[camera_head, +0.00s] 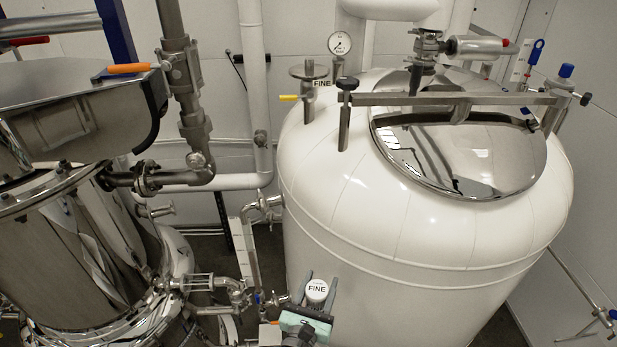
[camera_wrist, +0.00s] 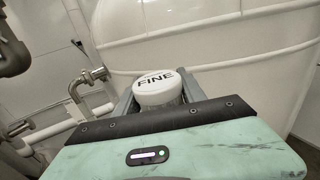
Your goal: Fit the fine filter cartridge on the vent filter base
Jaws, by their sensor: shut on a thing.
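The fine filter cartridge (camera_head: 317,291) has a white cap with the word FINE on top. My gripper (camera_head: 318,296) is shut on it and holds it upright, low in front of the white tank. In the wrist view, the cartridge cap (camera_wrist: 158,90) shows between the two grey fingers (camera_wrist: 160,97); its lower body is hidden behind my gripper. A short metal pipe with a round flange and a yellow lever (camera_head: 309,72), beside a FINE label (camera_head: 321,84), stands on the tank top, up and away from my gripper. It looks like the vent filter base.
The white tank (camera_head: 390,240) fills the middle, with a shiny domed lid (camera_head: 470,155), a metal bar (camera_head: 450,99) and a post (camera_head: 345,115) near the FINE label. A gauge (camera_head: 340,43) stands behind. Steel pipes and a polished vessel (camera_head: 75,260) crowd the left.

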